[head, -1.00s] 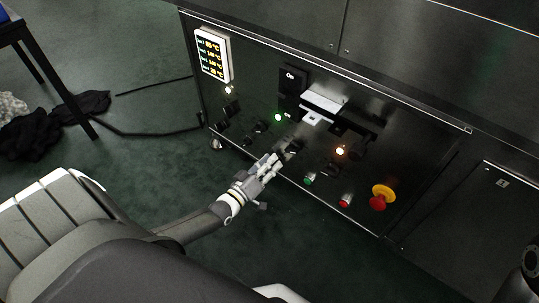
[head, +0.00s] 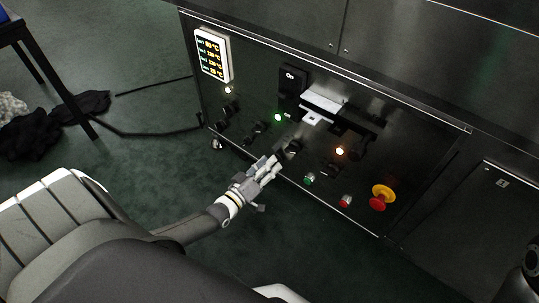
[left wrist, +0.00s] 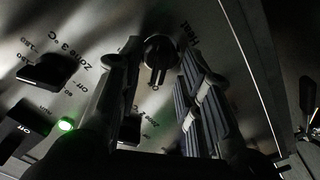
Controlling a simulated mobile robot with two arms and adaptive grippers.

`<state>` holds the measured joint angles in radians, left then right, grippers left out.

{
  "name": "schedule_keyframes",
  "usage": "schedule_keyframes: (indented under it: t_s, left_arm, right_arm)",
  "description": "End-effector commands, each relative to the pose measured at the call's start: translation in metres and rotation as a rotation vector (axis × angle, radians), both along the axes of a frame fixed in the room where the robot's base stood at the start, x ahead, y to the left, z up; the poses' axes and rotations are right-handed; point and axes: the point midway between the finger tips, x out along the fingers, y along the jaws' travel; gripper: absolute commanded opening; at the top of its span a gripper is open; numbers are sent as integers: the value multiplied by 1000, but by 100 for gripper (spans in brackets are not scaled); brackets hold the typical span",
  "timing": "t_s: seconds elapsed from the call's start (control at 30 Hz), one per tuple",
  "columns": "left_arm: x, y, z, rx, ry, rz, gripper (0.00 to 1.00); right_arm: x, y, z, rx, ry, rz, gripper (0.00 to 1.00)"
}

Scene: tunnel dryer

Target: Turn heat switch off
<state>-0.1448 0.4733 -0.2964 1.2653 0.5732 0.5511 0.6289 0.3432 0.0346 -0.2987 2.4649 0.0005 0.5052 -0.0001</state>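The heat switch is a black rotary knob (left wrist: 158,50) beside the printed word "Heat" in the left wrist view. It sits between the far ends of my left gripper's two fingers (left wrist: 160,85), with visible gaps at its sides. The fingers are apart and hold nothing that I can see. In the head view my left gripper (head: 275,163) is at the lower edge of the dark control panel (head: 240,95), with its fingertips just in front of a dark knob. Which setting the heat knob points to is not clear. My right gripper does not show.
A black "Zone 3" knob (left wrist: 48,68) and a lit green lamp (left wrist: 65,124) are left of the fingers.

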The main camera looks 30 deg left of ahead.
Motion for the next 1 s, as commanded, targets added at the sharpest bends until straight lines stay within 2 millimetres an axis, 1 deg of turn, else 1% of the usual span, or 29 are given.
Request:
schedule_keyframes:
  t_s: [0.17, 0.4, 0.6, 0.77, 1.0]
  left_arm:
    - [-28, 2, -1, 0, 4, 0, 33]
    - [-74, 6, -1, 0, 3, -1, 33]
    - [-100, 8, 0, 0, 1, -1, 33]
    - [-109, 9, 0, 0, -1, -1, 33]
    - [-110, 9, 1, 0, -1, 0, 33]
  right_arm:
    - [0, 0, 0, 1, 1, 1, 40]
    - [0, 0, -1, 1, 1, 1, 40]
    - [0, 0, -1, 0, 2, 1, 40]
    - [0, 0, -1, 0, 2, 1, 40]
    - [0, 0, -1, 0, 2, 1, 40]
